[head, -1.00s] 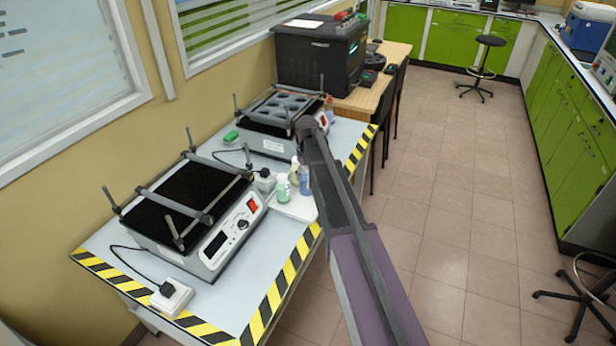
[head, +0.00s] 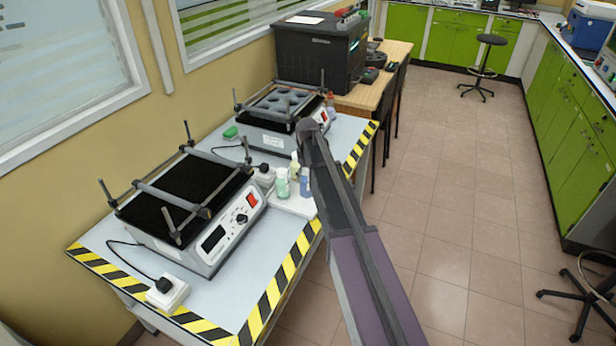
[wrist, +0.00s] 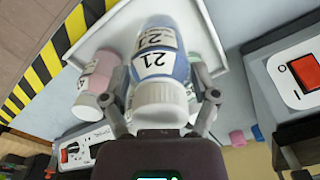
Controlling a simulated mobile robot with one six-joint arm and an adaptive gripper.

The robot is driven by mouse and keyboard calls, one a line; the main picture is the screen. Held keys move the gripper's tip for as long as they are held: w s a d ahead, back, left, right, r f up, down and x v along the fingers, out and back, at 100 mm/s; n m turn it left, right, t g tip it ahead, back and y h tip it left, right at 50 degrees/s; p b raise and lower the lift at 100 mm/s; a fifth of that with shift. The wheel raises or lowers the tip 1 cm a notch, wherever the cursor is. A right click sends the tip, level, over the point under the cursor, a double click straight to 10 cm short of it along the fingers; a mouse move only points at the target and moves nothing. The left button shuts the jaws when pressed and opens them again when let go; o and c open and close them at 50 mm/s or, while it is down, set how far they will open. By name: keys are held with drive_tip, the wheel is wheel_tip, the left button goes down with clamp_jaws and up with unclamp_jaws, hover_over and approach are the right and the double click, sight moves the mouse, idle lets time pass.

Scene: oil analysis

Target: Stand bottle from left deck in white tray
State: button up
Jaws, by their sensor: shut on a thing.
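In the wrist view my gripper (wrist: 160,92) is shut on a blue bottle (wrist: 162,45) with a white cap and a label reading 21. The cap is nearest the camera, between the two fingers. The white tray (wrist: 222,62) lies behind the bottle; whether the bottle touches its floor is unclear. A pink-labelled bottle (wrist: 96,72) is to its left. In the head view the tray (head: 292,207) is beside my arm, with a green bottle (head: 282,188) and a blue bottle (head: 305,186) at it. My arm hides the gripper there.
A near shaker with a black deck (head: 185,195) and a far shaker with a round-holed deck (head: 283,102) stand on the striped-edge table. Upright rods and bars rise from both. Plugs (head: 167,292) and cables lie on the table.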

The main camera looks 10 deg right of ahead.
sight(307, 185)
drive_tip(key=shift+f+b, duration=1.4)
drive_tip(key=shift+f, duration=0.35)
drive_tip(key=shift+f+b, duration=0.6)
drive_tip(key=o, duration=1.1)
drive_tip(key=shift+r, duration=0.15)
